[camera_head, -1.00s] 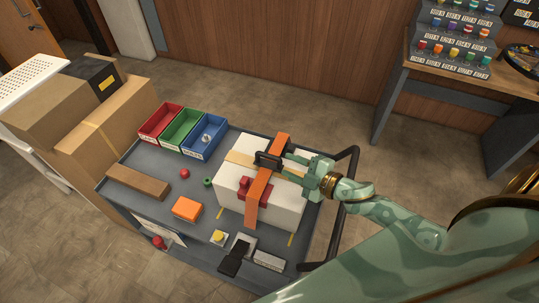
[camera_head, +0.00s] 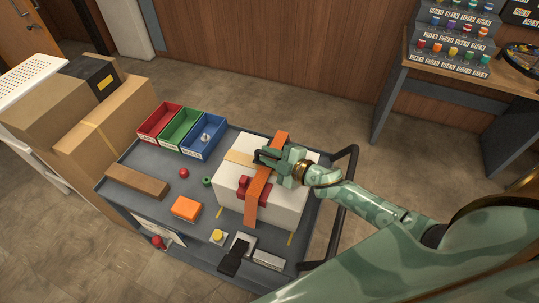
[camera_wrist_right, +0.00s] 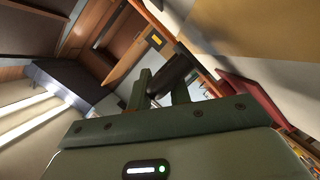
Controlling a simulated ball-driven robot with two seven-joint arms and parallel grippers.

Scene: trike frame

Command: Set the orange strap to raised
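The orange strap (camera_head: 261,186) runs over the top of a white box (camera_head: 289,207) on the cart and hangs down its near side. A black handle (camera_head: 262,155) stands on the box top near the strap's far part. My right gripper (camera_head: 270,158) is at this handle and partly covers it. In the right wrist view, the two fingertips (camera_wrist_right: 160,88) stand apart, with the dark handle (camera_wrist_right: 177,68) at or between them. I cannot tell whether they press on it. My left gripper is not in view.
A red clamp-like part (camera_head: 254,188) sits at the strap. A black rail (camera_head: 337,205) edges the cart's right side.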

